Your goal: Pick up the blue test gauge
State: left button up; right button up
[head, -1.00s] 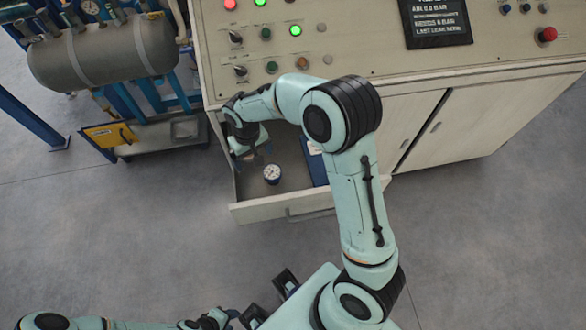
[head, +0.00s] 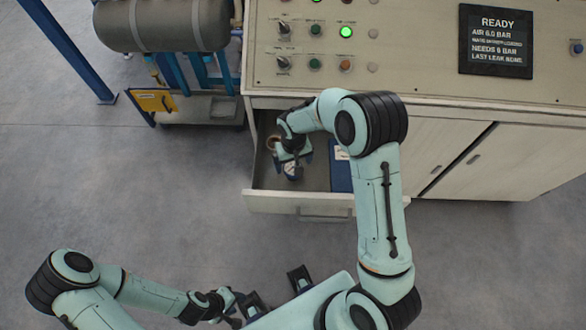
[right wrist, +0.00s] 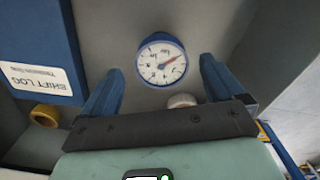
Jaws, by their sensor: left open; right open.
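In the head view the gauge (head: 291,170) is partly covered by my right gripper (head: 293,163). In the right wrist view my right gripper (right wrist: 160,75) is open, with one blue finger on each side of the gauge's lower part. Nothing is gripped, and I cannot tell how far above the gauge the fingertips are. My left gripper (head: 236,312) is low in the head view, away from the drawer.
A blue shift log binder (right wrist: 38,55) lies in the drawer, also in the head view (head: 342,176). A brass-coloured round part (right wrist: 45,116) and a pale round part (right wrist: 182,101) are in the drawer too. The control panel (head: 420,60) stands above. A tank (head: 165,25) is at left.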

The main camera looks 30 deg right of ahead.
notch_tip(320, 180, down, 5)
jog(key=shift+s+a+f, duration=0.1)
jog(key=shift+a, duration=0.05)
jog(key=c, duration=1.2)
jog(key=shift+r, duration=0.2)
